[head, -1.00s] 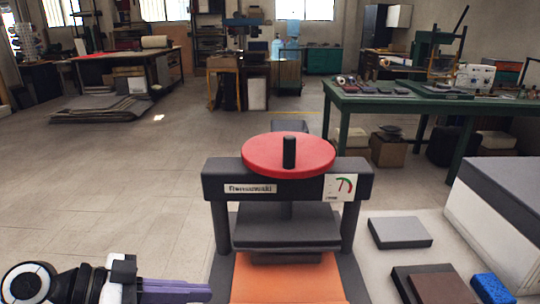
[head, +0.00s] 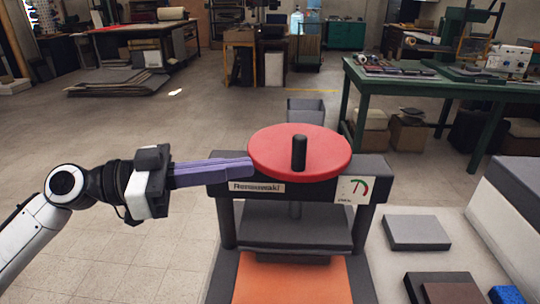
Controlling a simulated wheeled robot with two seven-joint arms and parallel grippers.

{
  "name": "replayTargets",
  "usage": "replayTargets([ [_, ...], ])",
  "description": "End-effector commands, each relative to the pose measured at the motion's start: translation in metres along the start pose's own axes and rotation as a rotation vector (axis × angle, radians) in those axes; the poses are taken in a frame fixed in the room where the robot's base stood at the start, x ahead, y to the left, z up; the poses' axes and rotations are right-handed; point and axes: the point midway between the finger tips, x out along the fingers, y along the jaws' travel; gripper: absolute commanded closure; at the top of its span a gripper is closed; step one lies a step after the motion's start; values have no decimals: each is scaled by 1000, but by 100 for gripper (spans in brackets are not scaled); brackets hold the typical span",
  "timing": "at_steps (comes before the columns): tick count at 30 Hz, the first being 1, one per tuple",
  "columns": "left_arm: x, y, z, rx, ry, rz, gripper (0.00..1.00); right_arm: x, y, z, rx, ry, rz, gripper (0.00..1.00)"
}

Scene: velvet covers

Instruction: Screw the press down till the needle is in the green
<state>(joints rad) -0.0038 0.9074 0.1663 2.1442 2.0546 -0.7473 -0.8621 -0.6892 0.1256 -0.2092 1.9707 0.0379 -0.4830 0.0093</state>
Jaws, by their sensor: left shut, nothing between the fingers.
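The press has a red wheel (head: 275,165) on top with an upright black knob (head: 299,153). Its dark frame (head: 374,172) bears a label and a small white gauge (head: 352,190) with a green and red arc. The needle is too small to read surely. The dark pressing plate (head: 295,236) sits low, over a dark piece (head: 293,259) above the orange bed (head: 290,283). My left gripper (head: 250,168) has long purple fingers, shut and empty. Its tips are at the wheel's left rim; I cannot tell whether they touch. My right gripper is out of view.
Right of the press lie a grey slab (head: 417,232), a brown block (head: 455,291) and a blue block (head: 507,294), beside a large white and grey box (head: 505,215). A green table (head: 440,85) stands behind.

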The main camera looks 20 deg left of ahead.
Motion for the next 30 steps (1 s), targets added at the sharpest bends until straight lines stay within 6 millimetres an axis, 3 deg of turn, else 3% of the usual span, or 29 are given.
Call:
replayTargets([
  [12,52,0,-3,0,2,-1,100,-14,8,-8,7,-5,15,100],
  [30,65,2,1,0,2,1,100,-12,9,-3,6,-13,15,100],
])
